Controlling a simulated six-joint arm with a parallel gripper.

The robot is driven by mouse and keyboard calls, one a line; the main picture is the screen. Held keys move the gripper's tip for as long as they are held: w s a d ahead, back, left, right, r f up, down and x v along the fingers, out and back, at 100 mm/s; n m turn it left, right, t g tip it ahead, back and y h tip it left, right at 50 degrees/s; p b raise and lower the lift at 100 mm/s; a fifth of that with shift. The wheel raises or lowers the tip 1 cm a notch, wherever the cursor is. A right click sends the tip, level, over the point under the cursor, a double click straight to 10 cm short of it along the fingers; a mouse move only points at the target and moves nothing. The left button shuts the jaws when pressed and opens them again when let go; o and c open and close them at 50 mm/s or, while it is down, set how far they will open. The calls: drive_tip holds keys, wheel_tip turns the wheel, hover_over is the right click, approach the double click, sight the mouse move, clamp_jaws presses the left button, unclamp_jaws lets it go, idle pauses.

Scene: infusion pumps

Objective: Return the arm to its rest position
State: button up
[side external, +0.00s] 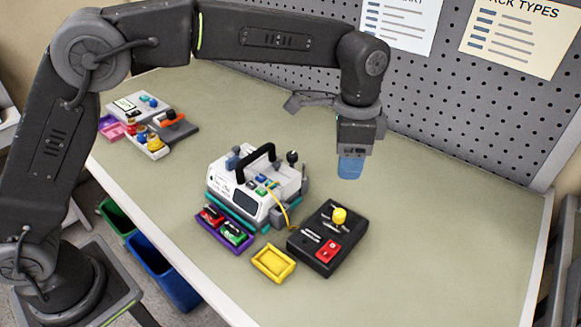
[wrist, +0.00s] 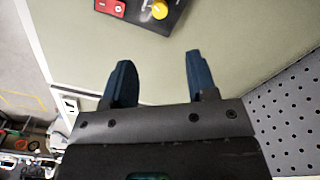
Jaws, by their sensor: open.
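My gripper (side external: 350,168) points down above the green table (side external: 430,235), behind and to the right of the pump and the black box in the side view. In the wrist view its two blue fingers (wrist: 158,80) stand apart with nothing between them. My arm is raised and reaches across the table from the left.
A white pump (side external: 262,203) with a black handle stands mid-table. A black box (side external: 318,262) with a yellow knob (side external: 339,215), a yellow tray (side external: 274,262) and a purple tray (side external: 224,234) are near it. A grey pegboard (side external: 440,110) rises behind. The right side is clear.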

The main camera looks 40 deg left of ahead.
drive_tip(key=s+a+r+n+t, duration=0.2)
drive_tip(key=s+a+r+n, duration=0.15)
drive_tip(key=s+a, duration=0.3)
drive_tip(key=s+a+r+n+t, duration=0.1)
drive_tip(key=s+a+r+n, duration=0.2)
drive_tip(key=s+a+r, duration=0.35)
drive_tip(key=s+a+f+n+t, duration=0.2)
drive_tip(key=s+a+f+n, duration=0.2)
drive_tip(key=s, duration=0.7)
drive_tip(key=a+f, duration=0.2)
drive_tip(key=a, duration=0.2)
drive_tip(key=shift+s+a+n+t, duration=0.25)
drive_tip(key=shift+a+n+t, duration=0.05)
drive_tip(key=shift+a+n, duration=0.05)
